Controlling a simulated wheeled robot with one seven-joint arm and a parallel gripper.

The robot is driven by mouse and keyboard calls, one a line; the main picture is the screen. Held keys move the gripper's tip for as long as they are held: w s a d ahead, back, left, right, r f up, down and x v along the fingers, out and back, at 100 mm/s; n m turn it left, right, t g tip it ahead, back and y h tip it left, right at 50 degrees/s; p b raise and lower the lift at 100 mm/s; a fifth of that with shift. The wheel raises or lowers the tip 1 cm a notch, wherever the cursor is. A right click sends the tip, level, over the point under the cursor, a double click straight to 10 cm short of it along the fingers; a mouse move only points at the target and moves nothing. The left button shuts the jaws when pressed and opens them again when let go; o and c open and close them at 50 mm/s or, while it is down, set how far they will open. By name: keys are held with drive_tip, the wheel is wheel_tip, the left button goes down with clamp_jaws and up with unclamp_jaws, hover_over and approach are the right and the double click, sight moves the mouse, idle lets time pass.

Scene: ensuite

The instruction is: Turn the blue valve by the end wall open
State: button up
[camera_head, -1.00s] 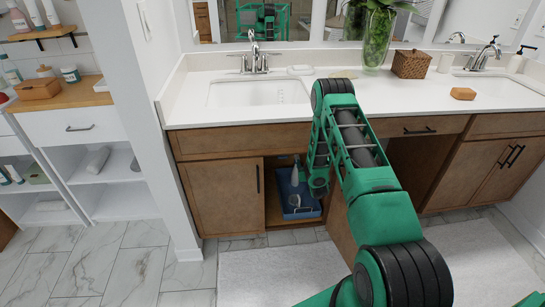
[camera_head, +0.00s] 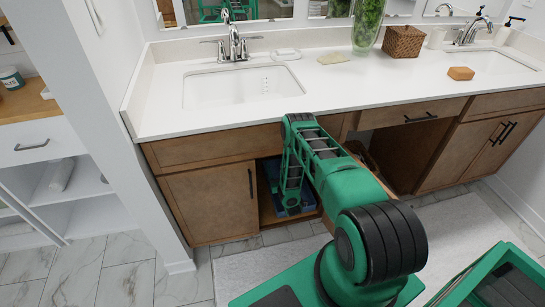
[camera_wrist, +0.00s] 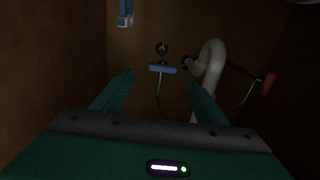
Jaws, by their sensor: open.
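In the wrist view, a blue valve handle (camera_wrist: 162,69) lies level, crosswise, below a round metal fitting on the back of the dark cabinet. A thin line hangs below it. My gripper (camera_wrist: 160,77) is open, its green fingers on either side of the handle in the picture. The handle appears ahead of the fingertips, and I see no contact; the exact gap is hard to judge. In the head view my arm reaches into the open cabinet under the left sink, and the gripper is hidden there.
A white curved drain pipe (camera_wrist: 212,62) stands close right of the blue handle. A red handle (camera_wrist: 269,83) is farther right. A blue and white object (camera_wrist: 125,14) is at upper left. A blue tray (camera_head: 272,178) lies in the cabinet, beside its closed left door (camera_head: 212,202).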

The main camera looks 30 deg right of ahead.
drive_tip(key=x, duration=0.7)
drive_tip(key=shift+w+a, duration=0.3)
drive_tip(key=shift+w, duration=0.15)
drive_tip(key=shift+r, duration=0.1)
drive_tip(key=c, duration=1.1)
